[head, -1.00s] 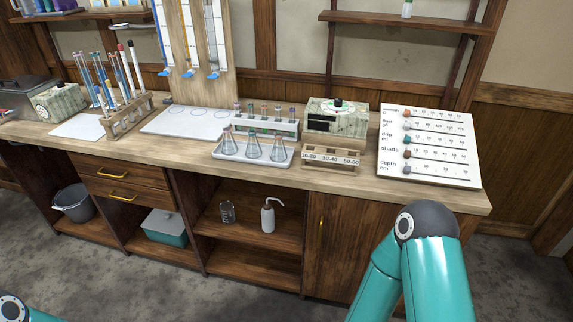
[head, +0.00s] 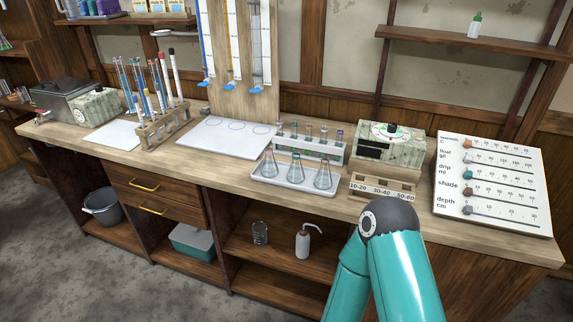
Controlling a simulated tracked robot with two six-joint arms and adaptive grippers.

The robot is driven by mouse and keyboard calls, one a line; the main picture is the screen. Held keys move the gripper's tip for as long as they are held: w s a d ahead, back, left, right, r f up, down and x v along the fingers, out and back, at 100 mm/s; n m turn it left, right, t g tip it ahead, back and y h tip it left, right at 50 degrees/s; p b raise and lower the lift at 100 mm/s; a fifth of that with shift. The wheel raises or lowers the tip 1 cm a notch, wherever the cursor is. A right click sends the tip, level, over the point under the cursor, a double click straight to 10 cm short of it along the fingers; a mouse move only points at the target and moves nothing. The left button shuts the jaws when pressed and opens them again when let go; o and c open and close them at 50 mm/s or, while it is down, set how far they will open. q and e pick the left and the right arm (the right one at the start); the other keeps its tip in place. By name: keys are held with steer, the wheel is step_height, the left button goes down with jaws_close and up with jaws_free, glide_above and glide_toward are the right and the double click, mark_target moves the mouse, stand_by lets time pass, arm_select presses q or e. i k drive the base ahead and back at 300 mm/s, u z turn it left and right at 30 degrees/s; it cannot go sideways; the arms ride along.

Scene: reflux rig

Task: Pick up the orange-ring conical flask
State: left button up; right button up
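Three small conical flasks stand upright in a white tray (head: 290,189) on the bench. They are the left flask (head: 270,167), the middle flask (head: 296,173) and the right flask (head: 323,178). The rings at their necks are too small to tell surely which one is orange. Neither of my grippers is in view. Only the teal elbow of my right arm shows at the lower right, in front of the bench and below the tray.
Behind the tray stands a rack of small tubes (head: 310,149). To the right are a marbled box with a dial (head: 389,148), a wooden labelled rack (head: 382,186) and a slider board (head: 492,185). A white mat (head: 228,140) lies left. Bare wood fronts the tray.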

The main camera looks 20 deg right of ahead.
mark_target(324, 180)
steer(key=i, duration=1.1)
steer(key=z, duration=0.5)
